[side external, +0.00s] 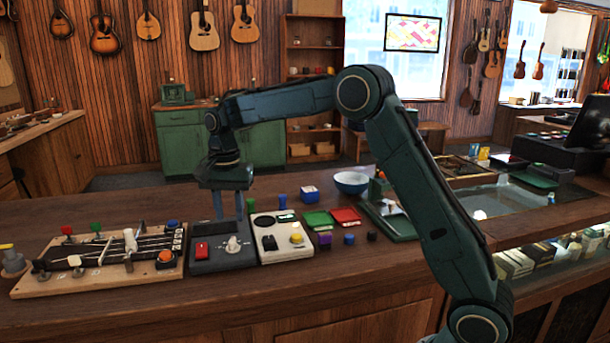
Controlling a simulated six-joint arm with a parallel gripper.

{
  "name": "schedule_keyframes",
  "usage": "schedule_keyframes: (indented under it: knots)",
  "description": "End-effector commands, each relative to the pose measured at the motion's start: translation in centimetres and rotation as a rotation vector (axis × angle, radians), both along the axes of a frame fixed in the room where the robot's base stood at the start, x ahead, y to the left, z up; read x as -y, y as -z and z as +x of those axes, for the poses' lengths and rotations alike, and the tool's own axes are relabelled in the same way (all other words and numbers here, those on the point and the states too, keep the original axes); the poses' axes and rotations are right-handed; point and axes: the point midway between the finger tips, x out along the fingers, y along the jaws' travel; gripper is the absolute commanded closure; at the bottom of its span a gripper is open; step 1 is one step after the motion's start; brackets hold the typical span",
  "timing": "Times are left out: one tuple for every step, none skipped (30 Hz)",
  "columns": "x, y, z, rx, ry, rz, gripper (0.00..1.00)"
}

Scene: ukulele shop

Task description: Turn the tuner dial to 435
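A dark grey box (205,258) stands on the wooden counter, with a red switch (202,250) and a pale grey dial (233,244) on its top. It looks like the tuner. The dial's numbers and pointer are too small to read. My gripper (229,218) points straight down over the back part of this box. Its two fingers are apart with a visible gap and nothing between them. The fingertips appear above and behind the dial, apart from it. The exact height is hard to judge from this side.
A white box (272,252) with a yellow knob stands close on the right. A wooden board with strings and coloured knobs (110,262) lies on the left. Green and red pads (332,217), small blocks and a blue bowl (351,182) are farther right. The counter's front strip is clear.

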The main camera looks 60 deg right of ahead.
Motion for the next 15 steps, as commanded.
schedule_keyframes:
  knots:
    - [0.0, 0.9, -0.1, -0.004, 0.000, 0.000, 0.67]
    - [0.0, 1.3, -0.1, -0.003, 0.000, 0.000, 0.67]
    - [0.0, 1.9, -0.1, -0.004, 0.000, 0.001, 0.67]
    - [0.0, 2.4, -0.1, -0.003, 0.000, 0.000, 0.67]
    - [0.0, 2.8, -0.1, -0.004, 0.000, 0.000, 0.67]
    - [0.0, 3.4, -0.1, -0.003, 0.000, 0.000, 0.67]
    - [0.0, 3.8, -0.1, -0.003, 0.000, 0.000, 0.67]
    - [0.0, 4.2, -0.1, -0.004, 0.000, 0.000, 0.67]
    - [0.0, 4.6, -0.1, -0.002, 0.000, 0.000, 0.67]
    - [0.0, 4.9, -0.1, -0.002, 0.000, 0.000, 0.67]
    - [0.0, 5.2, -0.1, -0.002, 0.000, 0.000, 0.67]
    - [0.0, 5.6, 0.0, -0.002, 0.000, -0.001, 0.67]
    - [0.0, 5.8, 0.0, -0.002, 0.000, -0.001, 0.67]
    - [0.0, 6.0, -0.1, -0.002, 0.000, 0.000, 0.67]
    - [0.0, 6.3, -0.1, -0.002, 0.000, 0.000, 0.67]
